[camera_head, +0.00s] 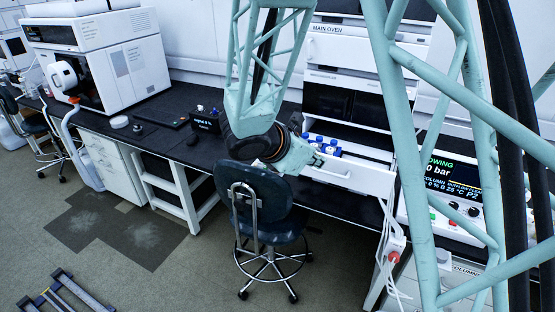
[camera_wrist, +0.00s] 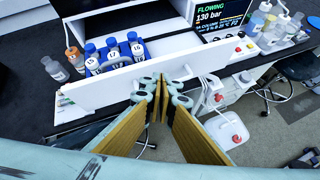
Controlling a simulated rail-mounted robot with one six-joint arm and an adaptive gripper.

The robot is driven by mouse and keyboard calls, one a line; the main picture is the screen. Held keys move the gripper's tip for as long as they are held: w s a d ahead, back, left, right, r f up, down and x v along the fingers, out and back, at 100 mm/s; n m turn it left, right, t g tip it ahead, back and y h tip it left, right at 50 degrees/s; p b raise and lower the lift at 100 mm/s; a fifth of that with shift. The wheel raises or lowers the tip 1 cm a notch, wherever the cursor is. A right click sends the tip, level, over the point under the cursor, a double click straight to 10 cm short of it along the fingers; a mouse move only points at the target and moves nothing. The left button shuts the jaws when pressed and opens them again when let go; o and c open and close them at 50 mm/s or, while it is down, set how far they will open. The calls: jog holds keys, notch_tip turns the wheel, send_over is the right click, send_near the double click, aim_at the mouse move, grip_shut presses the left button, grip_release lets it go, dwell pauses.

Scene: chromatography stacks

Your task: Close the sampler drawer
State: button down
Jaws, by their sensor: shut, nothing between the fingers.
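The sampler drawer (camera_head: 340,176) is pulled out from the white instrument stack and shows a white front panel. The same front panel (camera_wrist: 105,94) runs across the wrist view. Several blue-capped bottles (camera_wrist: 112,50) stand in a blue rack inside the drawer; their caps (camera_head: 320,141) also show in the head view. My gripper (camera_wrist: 162,84) is shut and empty, with its fingertips at the outer side of the drawer front. I cannot tell whether they touch the panel. In the head view my arm hides part of the drawer's left side.
A dark swivel chair (camera_head: 258,205) stands in front of the bench below my arm. The control panel (camera_head: 455,175) with a lit screen is to the right of the drawer. Small bottles (camera_wrist: 72,57) stand left of the rack. A white jug (camera_wrist: 228,131) is low on the right.

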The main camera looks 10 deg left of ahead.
jog(key=s+a+f+n+t+y, duration=0.1)
jog(key=s+a+n, duration=0.1)
jog(key=a, duration=0.6)
jog(key=s+a+f+n+t+y, duration=0.1)
jog(key=s+a+n, duration=0.1)
jog(key=a, duration=0.6)
jog(key=shift+a+f+n+t+p, duration=0.15)
jog(key=shift+a+n+t+p, duration=0.25)
jog(key=shift+n, duration=0.5)
jog(key=shift+d+f, duration=0.1)
jog(key=x, duration=0.5)
jog(key=b+x, duration=0.1)
jog(key=x, duration=0.4)
jog(key=shift+w, duration=0.55)
jog(key=shift+w+d, duration=0.25)
jog(key=shift+w, duration=1.1)
jog(key=w+d, duration=0.2)
jog(key=w, duration=0.5)
jog(key=w+d+b, duration=0.1)
jog(key=w+d, duration=0.1)
jog(key=w, duration=0.6)
jog(key=w+d+b, duration=0.1)
jog(key=w+d, duration=0.1)
jog(key=w, duration=0.5)
jog(key=shift+w, duration=0.5)
jog(key=shift+w+r+y, duration=0.15)
jog(key=shift+r+y, duration=0.15)
